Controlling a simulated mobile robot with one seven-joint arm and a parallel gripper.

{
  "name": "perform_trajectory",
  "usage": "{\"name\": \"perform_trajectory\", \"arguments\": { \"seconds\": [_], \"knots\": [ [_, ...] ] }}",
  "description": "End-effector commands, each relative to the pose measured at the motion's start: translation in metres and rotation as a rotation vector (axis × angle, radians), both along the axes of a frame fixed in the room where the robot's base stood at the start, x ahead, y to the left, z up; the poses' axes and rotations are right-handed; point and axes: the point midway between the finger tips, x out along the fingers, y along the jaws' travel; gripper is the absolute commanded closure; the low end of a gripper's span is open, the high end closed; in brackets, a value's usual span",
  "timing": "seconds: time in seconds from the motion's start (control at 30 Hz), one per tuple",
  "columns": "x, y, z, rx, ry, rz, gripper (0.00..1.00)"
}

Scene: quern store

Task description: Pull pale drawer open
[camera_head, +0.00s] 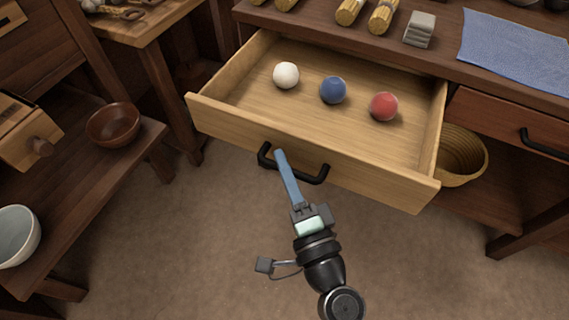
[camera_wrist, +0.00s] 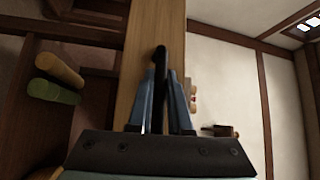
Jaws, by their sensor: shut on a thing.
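The pale drawer (camera_head: 310,155) stands well out from the dark wooden bench in the head view, its inside showing. A white ball (camera_head: 286,75), a blue ball (camera_head: 333,90) and a red ball (camera_head: 384,106) lie in it. Its black handle (camera_head: 308,180) is on the front face. My gripper (camera_head: 281,158) reaches up to the handle's left part. In the wrist view, the blue fingers of my gripper (camera_wrist: 160,100) are on both sides of the black handle (camera_wrist: 160,65), shut on it. The pale drawer front (camera_wrist: 140,40) shows behind them.
A darker drawer (camera_head: 510,125) with a black handle is shut at the right. A woven basket (camera_head: 461,155) sits under the bench. At the left, a low table (camera_head: 95,185) holds a brown bowl (camera_head: 113,124) and a pale bowl (camera_head: 15,236). The floor in front is clear.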

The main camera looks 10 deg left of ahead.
Motion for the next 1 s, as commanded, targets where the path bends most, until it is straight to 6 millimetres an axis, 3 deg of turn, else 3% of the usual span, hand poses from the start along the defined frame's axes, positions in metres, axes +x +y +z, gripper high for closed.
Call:
{"name": "perform_trajectory", "arguments": {
  "seconds": [0.03,0.07,0.2,0.6,1.0],
  "knots": [
    [0.000,-0.002,-0.001,0.000,0.002,-0.005,1.00],
    [0.000,-0.002,-0.001,0.000,0.002,-0.005,0.77],
    [0.000,-0.001,0.000,0.000,0.001,-0.004,0.53],
    [-0.006,-0.005,-0.001,0.000,0.002,-0.002,0.53],
    [-0.078,-0.042,-0.011,0.001,0.005,-0.006,0.53]
  ]
}}
